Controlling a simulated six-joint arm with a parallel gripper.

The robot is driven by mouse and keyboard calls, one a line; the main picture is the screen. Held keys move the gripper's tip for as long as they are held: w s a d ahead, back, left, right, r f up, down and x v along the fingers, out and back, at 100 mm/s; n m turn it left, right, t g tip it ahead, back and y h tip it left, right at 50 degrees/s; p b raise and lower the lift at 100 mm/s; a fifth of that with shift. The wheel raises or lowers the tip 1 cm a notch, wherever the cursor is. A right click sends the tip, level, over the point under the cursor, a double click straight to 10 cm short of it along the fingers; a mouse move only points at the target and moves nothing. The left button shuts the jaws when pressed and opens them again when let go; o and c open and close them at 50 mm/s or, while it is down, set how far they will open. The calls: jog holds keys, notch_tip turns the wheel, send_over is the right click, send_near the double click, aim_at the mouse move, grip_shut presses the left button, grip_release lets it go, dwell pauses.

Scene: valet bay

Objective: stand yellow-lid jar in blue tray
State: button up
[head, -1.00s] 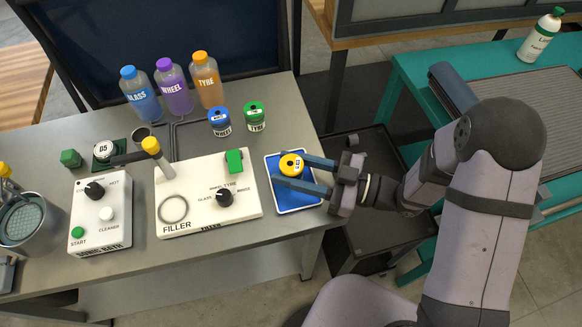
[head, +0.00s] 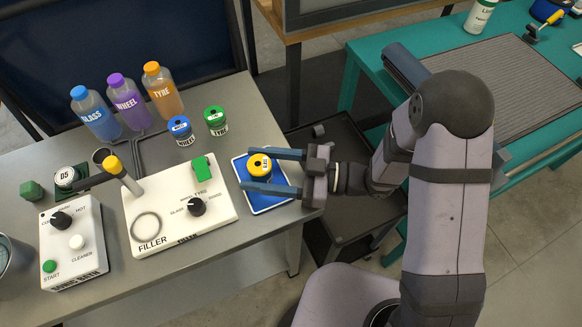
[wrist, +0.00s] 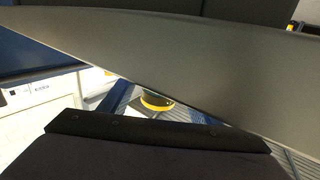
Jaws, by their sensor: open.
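The yellow-lid jar (head: 260,166) stands upright in the blue tray (head: 270,203) at the right end of the grey bench. My gripper (head: 259,171) is open, with one finger on the far side of the jar and one on the near side. The fingertips reach about level with the jar from the right. I cannot tell whether a finger touches it. In the wrist view, part of the jar's yellow lid (wrist: 157,102) shows in a narrow gap; most of the jar and tray is hidden by my gripper.
The white filler box (head: 150,220) stands left of the tray. Blue-lid (head: 181,130) and green-lid (head: 215,120) jars stand behind it, with several bottles (head: 163,90) further back. A teal table (head: 375,75) is at the right. A dark cart (head: 340,215) stands below the bench's right edge.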

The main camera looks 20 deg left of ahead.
jog(key=b+v, duration=0.1)
jog(key=v, duration=1.1)
jog(key=shift+r, duration=0.2)
